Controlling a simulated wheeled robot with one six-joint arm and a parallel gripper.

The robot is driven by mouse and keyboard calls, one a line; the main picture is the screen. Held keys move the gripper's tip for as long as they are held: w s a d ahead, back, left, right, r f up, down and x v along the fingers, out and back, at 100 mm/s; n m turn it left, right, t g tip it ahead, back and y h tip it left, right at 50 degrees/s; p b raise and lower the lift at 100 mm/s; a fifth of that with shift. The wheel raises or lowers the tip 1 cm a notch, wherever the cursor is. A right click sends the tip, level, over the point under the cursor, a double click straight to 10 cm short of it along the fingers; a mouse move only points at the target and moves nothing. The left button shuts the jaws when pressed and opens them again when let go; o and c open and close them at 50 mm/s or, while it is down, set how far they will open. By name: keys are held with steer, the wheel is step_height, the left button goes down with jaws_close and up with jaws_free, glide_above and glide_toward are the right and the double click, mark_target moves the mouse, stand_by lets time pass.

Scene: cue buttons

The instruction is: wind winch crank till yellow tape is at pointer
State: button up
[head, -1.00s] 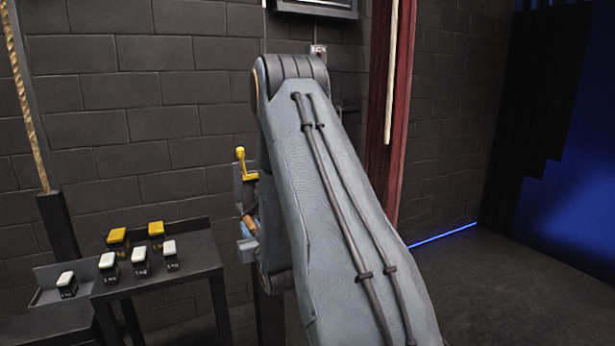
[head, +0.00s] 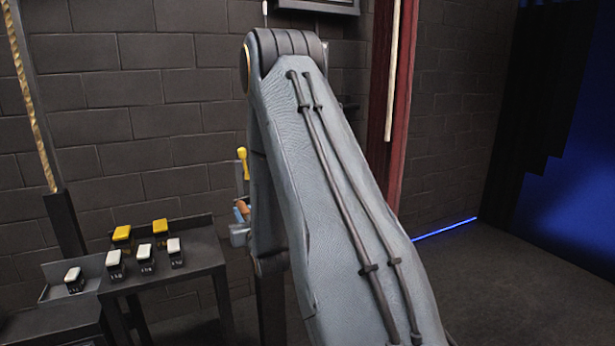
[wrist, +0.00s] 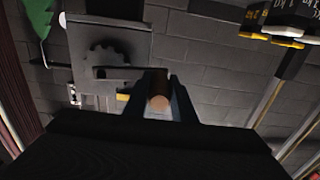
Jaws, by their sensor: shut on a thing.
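The brown wooden crank handle (wrist: 158,100) sits end-on between the two fingers of my gripper (wrist: 158,88) in the wrist view. My gripper is shut on it. In the head view the handle (head: 241,208) is a small brown piece at the left edge of my arm, which hides most of the winch. The wrist view shows a dark winch plate with a gear shape (wrist: 104,58) beyond the fingers. I cannot make out the yellow tape or the pointer.
A yellow-handled lever (head: 243,163) stands just above the crank handle. A dark table (head: 190,262) at left carries several white-topped and yellow-topped weights. A tan rope (head: 32,115) hangs at far left. Open floor lies at right.

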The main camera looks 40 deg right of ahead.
steer(key=shift+d+r+p, duration=0.2)
steer(key=shift+r+p, duration=0.55)
steer(key=shift+r, duration=0.8)
steer(key=shift+d+r+p, duration=0.15)
steer(key=shift+r+p, duration=0.6)
steer(key=shift+r, duration=0.75)
steer(key=shift+r, duration=0.15)
steer(key=d+r+p, duration=0.2)
steer(key=d+r, duration=0.1)
steer(key=r, duration=0.2)
steer(key=shift+s+d+p, duration=0.15)
steer(key=shift+s+p, duration=0.2)
